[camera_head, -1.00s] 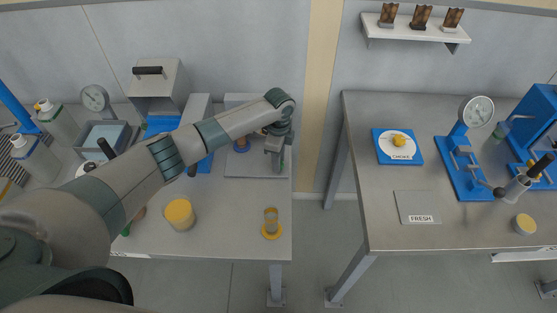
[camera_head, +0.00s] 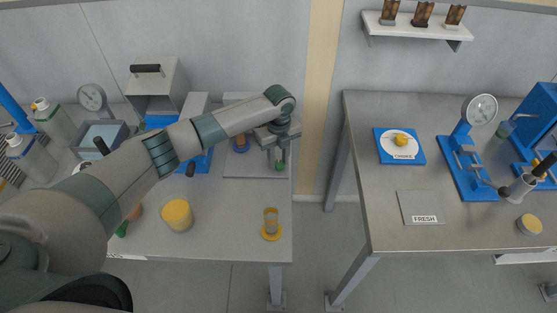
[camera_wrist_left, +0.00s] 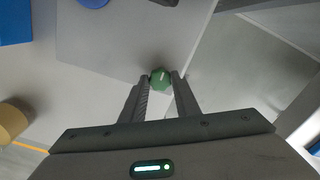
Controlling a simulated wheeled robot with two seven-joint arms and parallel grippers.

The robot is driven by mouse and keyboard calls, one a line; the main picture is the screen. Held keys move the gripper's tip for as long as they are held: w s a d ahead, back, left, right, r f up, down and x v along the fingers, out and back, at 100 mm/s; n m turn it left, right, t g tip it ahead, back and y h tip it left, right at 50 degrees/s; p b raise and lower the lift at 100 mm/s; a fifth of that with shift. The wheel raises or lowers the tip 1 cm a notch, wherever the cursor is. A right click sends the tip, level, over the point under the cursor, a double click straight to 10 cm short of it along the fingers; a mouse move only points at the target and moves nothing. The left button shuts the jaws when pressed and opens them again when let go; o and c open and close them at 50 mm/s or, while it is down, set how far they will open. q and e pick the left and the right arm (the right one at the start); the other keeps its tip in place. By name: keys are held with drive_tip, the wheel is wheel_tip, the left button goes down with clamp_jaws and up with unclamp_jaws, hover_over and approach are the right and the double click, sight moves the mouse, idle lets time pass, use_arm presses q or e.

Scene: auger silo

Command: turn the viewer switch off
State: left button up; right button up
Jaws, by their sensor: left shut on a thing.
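A small green knob (camera_head: 279,167), likely the viewer switch, stands on a grey plate (camera_head: 240,168) near the right end of the left table. It also shows in the left wrist view (camera_wrist_left: 161,79), green and many-sided with a pale mark on top. My left gripper (camera_head: 279,158) points down over it. In the left wrist view, the fingers (camera_wrist_left: 161,85) stand on either side of the knob and are shut on it. The knob's lower part is hidden. My right gripper is in neither view.
A blue round part (camera_head: 240,144) stands left of the knob on the plate.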

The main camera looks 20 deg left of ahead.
sight(279, 163)
use_arm(q)
drive_tip(key=shift+o, duration=0.2)
drive_tip(key=shift+c, duration=0.2)
drive_tip(key=o, duration=1.1)
drive_tip(key=shift+r, duration=0.1)
drive_tip(key=shift+r+b, duration=2.4)
drive_tip(key=shift+r, duration=6.25)
drive_tip(key=shift+s+d+f, duration=0.1)
